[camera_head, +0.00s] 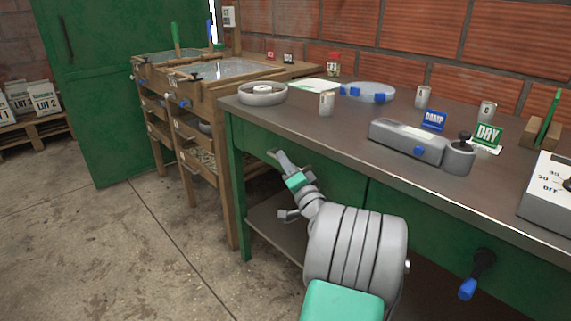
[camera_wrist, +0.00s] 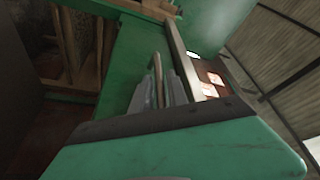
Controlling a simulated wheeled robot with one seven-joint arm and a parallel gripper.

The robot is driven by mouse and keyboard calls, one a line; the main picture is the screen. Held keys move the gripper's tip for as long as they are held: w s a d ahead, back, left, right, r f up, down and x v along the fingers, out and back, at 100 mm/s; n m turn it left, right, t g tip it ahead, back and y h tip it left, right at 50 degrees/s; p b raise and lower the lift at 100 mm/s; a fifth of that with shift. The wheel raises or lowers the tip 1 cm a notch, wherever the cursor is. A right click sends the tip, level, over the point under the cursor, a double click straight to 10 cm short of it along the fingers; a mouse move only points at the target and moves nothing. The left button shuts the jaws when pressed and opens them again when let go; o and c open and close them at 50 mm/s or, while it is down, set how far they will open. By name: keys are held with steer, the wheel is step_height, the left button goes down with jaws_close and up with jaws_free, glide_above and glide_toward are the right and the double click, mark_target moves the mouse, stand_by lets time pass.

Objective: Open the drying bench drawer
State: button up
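The green bench (camera_head: 237,150) has a green drawer front (camera_head: 340,183) under the left part of its grey top. Its face looks flush with the bench, with no visible gap. My gripper (camera_head: 280,158) is at the left of this front, just below the top's edge. A small bar handle (camera_head: 272,153) shows beside the fingertips. In the wrist view the two grey fingers of my gripper (camera_wrist: 160,88) point at the green face, with the thin handle bar (camera_wrist: 157,68) between them. Whether the fingers press on the bar is not clear. My arm hides part of the drawer front.
On the bench top stand a scale (camera_head: 405,142), a DRY sign (camera_head: 487,137), cups and dishes. A blue-tipped black lever (camera_head: 475,275) sticks out at the lower right. A wooden stand (camera_head: 205,125) adjoins on the left. The concrete floor (camera_head: 130,240) at left is clear.

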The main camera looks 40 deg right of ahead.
jaws_close()
stand_by(1.4)
